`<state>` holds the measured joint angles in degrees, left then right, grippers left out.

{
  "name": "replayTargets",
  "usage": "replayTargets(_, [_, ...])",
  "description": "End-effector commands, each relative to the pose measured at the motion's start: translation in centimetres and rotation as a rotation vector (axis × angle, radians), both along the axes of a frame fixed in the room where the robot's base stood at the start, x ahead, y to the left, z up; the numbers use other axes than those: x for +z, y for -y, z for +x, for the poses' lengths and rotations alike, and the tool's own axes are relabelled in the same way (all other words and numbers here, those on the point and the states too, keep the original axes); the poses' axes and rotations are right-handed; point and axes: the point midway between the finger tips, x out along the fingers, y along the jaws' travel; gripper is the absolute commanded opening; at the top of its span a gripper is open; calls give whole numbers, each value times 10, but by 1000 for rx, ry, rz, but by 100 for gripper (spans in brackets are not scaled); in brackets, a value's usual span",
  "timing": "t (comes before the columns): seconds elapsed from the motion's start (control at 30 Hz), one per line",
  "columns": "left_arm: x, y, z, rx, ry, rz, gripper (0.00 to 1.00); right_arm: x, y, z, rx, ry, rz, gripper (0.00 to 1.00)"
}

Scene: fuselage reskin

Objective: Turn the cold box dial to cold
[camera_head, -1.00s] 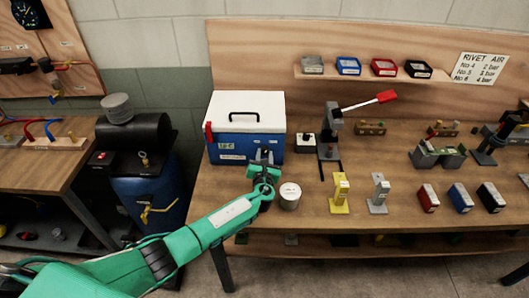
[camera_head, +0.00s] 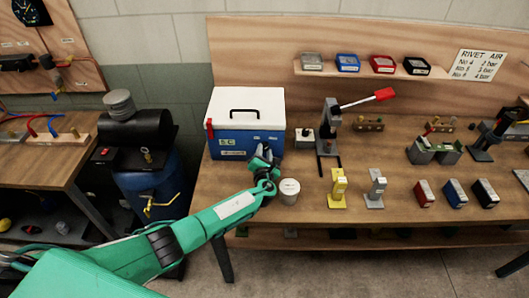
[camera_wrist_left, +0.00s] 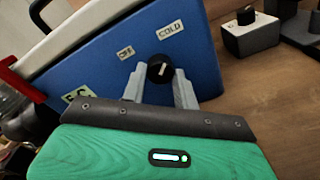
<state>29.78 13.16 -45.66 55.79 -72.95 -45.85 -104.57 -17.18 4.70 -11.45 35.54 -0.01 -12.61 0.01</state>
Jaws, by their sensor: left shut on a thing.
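The cold box (camera_head: 231,139) is blue with a white lid and a black handle, and stands at the left end of the bench. Its black dial (camera_wrist_left: 160,69) shows in the left wrist view on the blue front face, with a white pointer line. A COLD label (camera_wrist_left: 171,31) sits above the dial, and a second small label (camera_wrist_left: 125,53) is to its left. My left gripper (camera_head: 264,156) is at the box front; its two grey fingers (camera_wrist_left: 160,82) are closed on either side of the dial. In the head view the gripper hides the dial.
A white round tin (camera_head: 289,191) stands close to the right of my left wrist. A small white box with a black knob (camera_head: 304,138) and a red-handled press (camera_head: 331,130) stand right of the cold box. A yellow stand (camera_head: 338,188) is farther right.

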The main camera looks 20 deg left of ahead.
Motion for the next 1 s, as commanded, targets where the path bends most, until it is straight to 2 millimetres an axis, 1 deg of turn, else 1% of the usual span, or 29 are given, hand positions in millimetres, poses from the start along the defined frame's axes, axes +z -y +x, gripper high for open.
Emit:
replayTargets(0.2, [0, 0, 0, -1, 0, 1, 7, 0, -2, 0, 0, 0, 2, 0])
replayTargets(0.23, [0, 0, 0, -1, 0, 1, 36, 0, -2, 0, -1, 0, 2, 0])
replayTargets(0.27, [0, 0, 0, -1, 0, 1, 42, 0, -2, 0, -1, 0, 2, 0])
replayTargets(0.3, [0, 0, 0, -1, 0, 1, 50, 0, -3, 0, -1, -1, 3, 0])
replayTargets(0.33, [0, 0, 0, -1, 0, 1, 52, 0, -3, 0, -1, 0, 3, 0])
replayTargets(0.6, [0, 0, -1, 0, 0, -1, 52, 0, -4, 0, -1, 0, 4, 0])
replayTargets(0.73, [0, 2, -6, -1, 0, -2, 52, -1, -4, 0, -1, 0, 4, 0])
replayTargets(0.87, [-1, 5, -20, -1, 0, -2, 52, -2, -4, 0, -1, 0, 4, 0])
replayTargets(1.0, [-1, 12, -42, -1, 0, -3, 52, -5, -3, 0, -1, 0, 4, 0])
